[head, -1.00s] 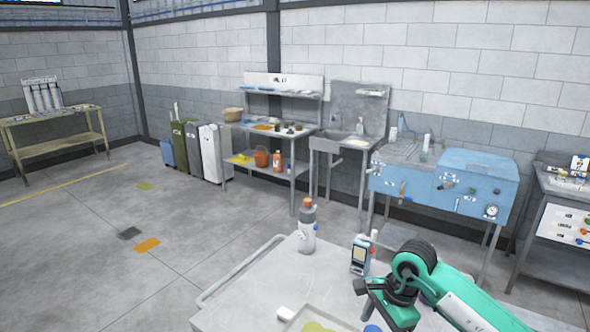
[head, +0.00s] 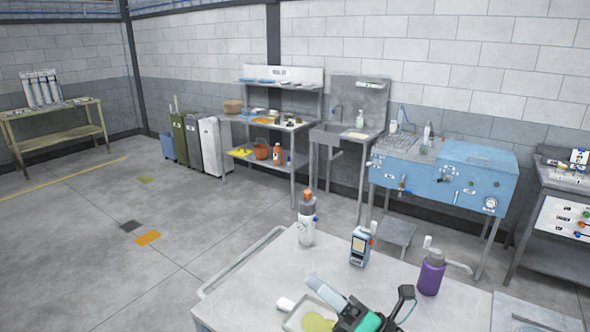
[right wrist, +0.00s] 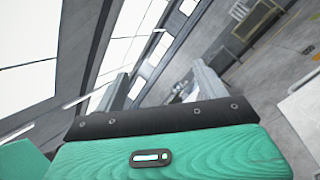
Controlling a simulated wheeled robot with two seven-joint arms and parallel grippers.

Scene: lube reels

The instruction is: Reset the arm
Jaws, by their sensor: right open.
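My right gripper (head: 360,292) is at the lower middle of the head view, above the near part of the grey cart top (head: 255,285). Its fingers are spread apart with nothing visible between them. In the right wrist view the two grey fingers (right wrist: 160,85) also stand apart, above my green wrist, with the wall, windows and floor beyond. My right arm shows only as a short green piece at the bottom edge of the head view. My left arm and gripper are not in view.
On the cart stand a grey bottle with an orange cap (head: 307,222), a blue handheld device (head: 360,246) and a purple bottle (head: 431,275). A shallow tray (head: 295,322) with a yellow-green patch lies close beside my gripper. A blue workbench (head: 440,180) stands behind.

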